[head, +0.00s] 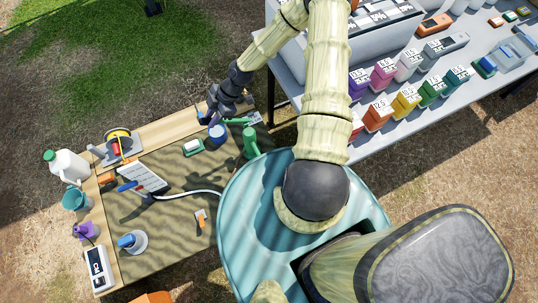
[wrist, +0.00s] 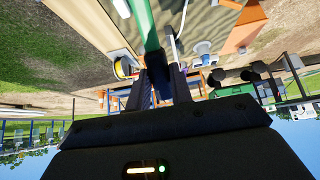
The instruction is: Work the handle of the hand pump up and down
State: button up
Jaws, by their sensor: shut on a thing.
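The green hand pump (head: 250,142) stands at the right side of the low mat-covered table in the head view. Its thin green handle (head: 238,121) reaches left from near the pump's top toward my gripper (head: 214,112), which is at the table's far edge. In the wrist view the green handle (wrist: 142,25) comes down from the top edge to between my two dark fingers (wrist: 160,78). The fingers are shut on its dark blue end. My gripper partly hides the grip in the head view.
A grey table (head: 385,145) with coloured boxes stands right.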

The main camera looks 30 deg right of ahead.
jog(key=shift+a+f+h+b, duration=0.5)
jog(key=shift+a+f+h, duration=0.1)
jog(key=shift+f, duration=0.1)
jog(key=a+f+h+b, duration=0.3)
jog(key=f+h+b, duration=0.3)
jog(key=b, duration=0.3)
jog(key=shift+a+f, duration=0.2)
jog(key=shift+f, duration=0.25)
jog(key=shift+w, duration=0.1)
jog(key=o, duration=0.9)
jog(key=shift+a, duration=0.2)
jog(key=shift+d, duration=0.1)
jog(key=shift+d, duration=0.1)
